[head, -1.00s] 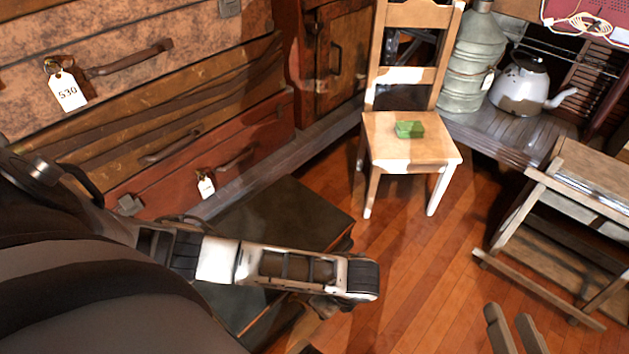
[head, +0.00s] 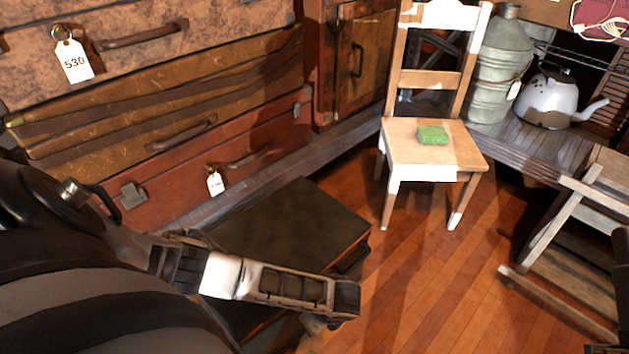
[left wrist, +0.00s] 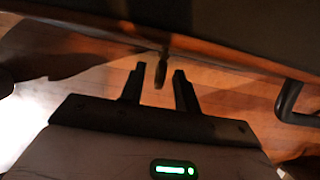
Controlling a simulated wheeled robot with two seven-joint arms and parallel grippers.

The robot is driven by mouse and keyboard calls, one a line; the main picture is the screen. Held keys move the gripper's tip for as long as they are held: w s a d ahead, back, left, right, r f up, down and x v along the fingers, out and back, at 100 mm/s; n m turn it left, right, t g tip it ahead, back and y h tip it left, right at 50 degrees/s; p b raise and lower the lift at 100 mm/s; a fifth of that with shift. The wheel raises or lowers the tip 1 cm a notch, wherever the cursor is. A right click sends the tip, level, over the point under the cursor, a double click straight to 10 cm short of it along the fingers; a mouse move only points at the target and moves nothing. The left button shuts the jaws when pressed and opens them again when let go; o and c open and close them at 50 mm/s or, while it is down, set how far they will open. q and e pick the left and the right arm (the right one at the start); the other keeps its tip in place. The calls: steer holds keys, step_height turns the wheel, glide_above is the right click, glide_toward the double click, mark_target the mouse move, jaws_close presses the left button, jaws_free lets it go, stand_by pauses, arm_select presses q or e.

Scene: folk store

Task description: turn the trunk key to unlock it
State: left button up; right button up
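The dark trunk (head: 285,225) stands on the floor below the stacked suitcases, with its lid shut. My left arm reaches across its near side, and my left gripper (head: 342,302) is at the trunk's front, its fingers largely hidden there. In the left wrist view the trunk's dark side and brown edge (left wrist: 225,60) fill the top. A small dark key-like piece (left wrist: 162,68) sticks out from that edge, between the fingers of my left gripper (left wrist: 158,88). The fingers are apart, with gaps visible beside the piece. I cannot make out my right gripper.
A dark handle (left wrist: 287,105) is right of the fingers. A wooden chair (head: 425,150) with a green block (head: 433,135) stands beyond the trunk. Tagged suitcases (head: 150,170) are stacked behind. A wooden rack (head: 560,240) stands at right. The floor (head: 420,270) between is clear.

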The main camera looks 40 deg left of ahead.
arm_select(q)
jaws_close()
